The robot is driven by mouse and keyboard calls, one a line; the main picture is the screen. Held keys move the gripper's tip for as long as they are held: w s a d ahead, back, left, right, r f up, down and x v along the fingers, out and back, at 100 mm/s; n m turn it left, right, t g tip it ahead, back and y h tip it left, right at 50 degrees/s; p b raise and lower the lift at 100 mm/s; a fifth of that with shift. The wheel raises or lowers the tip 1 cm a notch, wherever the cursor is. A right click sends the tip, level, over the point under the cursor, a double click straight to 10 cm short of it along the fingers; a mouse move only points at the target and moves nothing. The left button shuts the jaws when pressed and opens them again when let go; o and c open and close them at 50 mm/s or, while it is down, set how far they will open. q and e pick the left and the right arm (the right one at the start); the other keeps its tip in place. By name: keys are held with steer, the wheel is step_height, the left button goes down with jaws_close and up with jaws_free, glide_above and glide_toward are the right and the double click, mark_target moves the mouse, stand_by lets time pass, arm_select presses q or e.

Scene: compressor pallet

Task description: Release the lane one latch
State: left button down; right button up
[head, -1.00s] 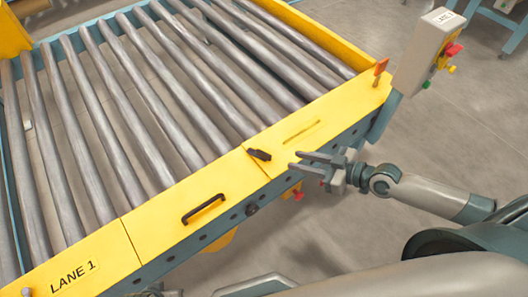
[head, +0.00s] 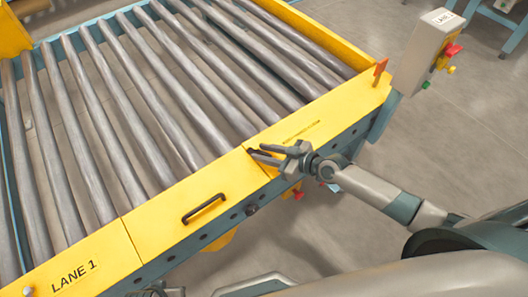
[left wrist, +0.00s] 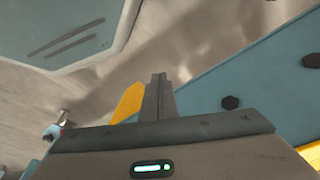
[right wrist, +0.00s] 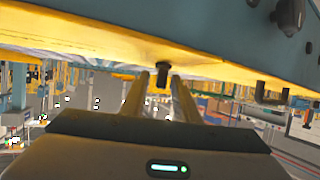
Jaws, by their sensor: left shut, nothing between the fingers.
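The lane one latch is a small black lever on the yellow front rail (head: 222,178), largely hidden by my right gripper in the head view. A black stub that looks like the latch (right wrist: 163,72) shows in the right wrist view, between and just beyond the fingertips. My right gripper (head: 264,153) is at the latch, its fingers apart on either side; it also shows in the right wrist view (right wrist: 163,84). Contact cannot be told. My left gripper (left wrist: 158,80) is shut and empty, below a blue side panel (left wrist: 245,75).
Behind the rail lies the roller bed (head: 130,110). A black handle (head: 204,208) sits on the rail left of the latch. A grey control box (head: 428,50) with red, yellow and green buttons stands at the right.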

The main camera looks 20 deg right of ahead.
arm_select(q)
steer(key=shift+s+f, duration=0.1)
steer(key=shift+s, duration=0.2)
arm_select(e)
jaws_close()
arm_select(q)
steer(key=shift+s, duration=0.1)
